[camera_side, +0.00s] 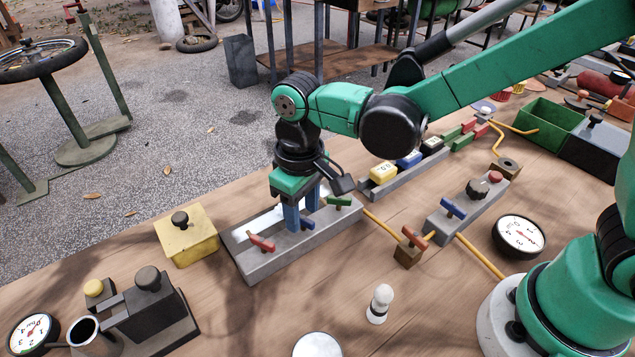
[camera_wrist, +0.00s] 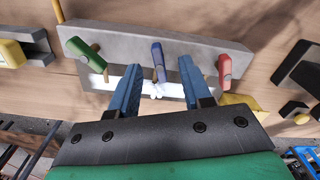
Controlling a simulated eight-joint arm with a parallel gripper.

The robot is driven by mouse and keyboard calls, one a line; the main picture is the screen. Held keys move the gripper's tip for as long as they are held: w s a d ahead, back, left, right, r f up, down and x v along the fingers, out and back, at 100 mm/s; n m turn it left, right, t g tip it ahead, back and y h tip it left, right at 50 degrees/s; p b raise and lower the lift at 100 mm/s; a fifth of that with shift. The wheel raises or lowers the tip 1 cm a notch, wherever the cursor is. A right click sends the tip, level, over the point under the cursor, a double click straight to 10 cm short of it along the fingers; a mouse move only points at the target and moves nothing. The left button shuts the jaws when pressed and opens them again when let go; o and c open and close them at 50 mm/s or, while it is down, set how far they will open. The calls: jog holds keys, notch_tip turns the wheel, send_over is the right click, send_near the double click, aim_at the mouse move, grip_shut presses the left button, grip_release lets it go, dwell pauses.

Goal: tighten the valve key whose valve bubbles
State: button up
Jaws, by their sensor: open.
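A grey valve block (camera_side: 262,264) on the bench carries a red key (camera_side: 262,243), a blue key (camera_side: 306,224) and a green key (camera_side: 339,201). My gripper (camera_side: 301,214) is open over the blue key, fingers pointing down. In the wrist view the green key (camera_wrist: 82,50) is left, the blue key (camera_wrist: 158,60) is between the fingertips of my gripper (camera_wrist: 156,72), and the red key (camera_wrist: 224,68) is right. A pale strip (camera_wrist: 100,79) runs along the block. White bubble-like specks (camera_wrist: 156,90) show beside the blue key. Finger contact with it is unclear.
A yellow box (camera_side: 188,238) stands left of the block. Another block with a blue key (camera_side: 452,208), a brown fitting with a red key (camera_side: 411,243) and a gauge (camera_side: 519,236) lie to the right. Bare bench lies between.

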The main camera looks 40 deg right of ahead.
jog(key=shift+f, duration=0.35)
grip_shut()
jog(key=shift+m, duration=0.3)
jog(key=m, duration=0.3)
jog(key=shift+m, duration=0.3)
jog(key=m, duration=0.3)
jog(key=shift+m, duration=0.3)
jog(key=m, duration=0.4)
jog(key=shift+m, duration=1.9)
